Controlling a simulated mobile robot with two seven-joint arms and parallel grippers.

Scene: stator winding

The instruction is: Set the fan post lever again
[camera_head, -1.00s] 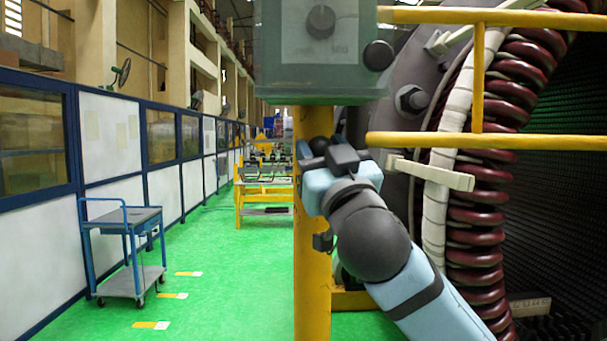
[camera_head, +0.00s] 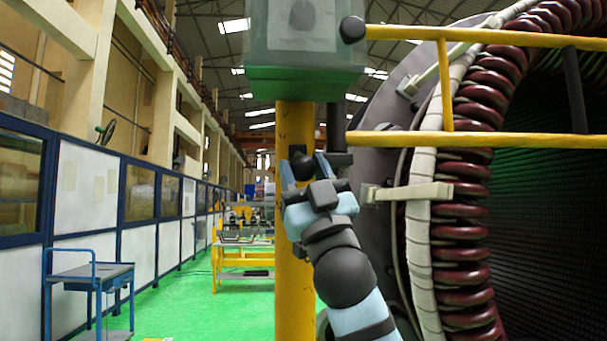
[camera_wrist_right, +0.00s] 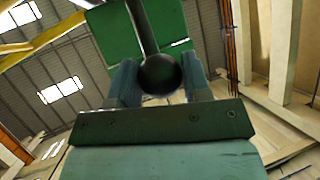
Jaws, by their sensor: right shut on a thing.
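The yellow fan post (camera_head: 295,250) stands upright in the middle of the head view, under a grey-green box (camera_head: 303,60). My right gripper (camera_head: 304,168) is just below the box, in front of the post, fingers pointing up. It is shut on the lever's black ball knob (camera_head: 302,165). In the right wrist view the ball (camera_wrist_right: 160,74) sits between both fingertips (camera_wrist_right: 160,85), and a dark rod (camera_wrist_right: 141,28) runs from it towards the green box (camera_wrist_right: 108,38). In the head view the rod behind the ball is hard to make out. My left gripper is not in view.
Yellow rails (camera_head: 470,138) extend right of the box, before the stator's dark red coils (camera_head: 465,250). A black side knob (camera_head: 352,30) sits on the box. A blue cart (camera_head: 90,275) stands at left on open green floor (camera_head: 180,300).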

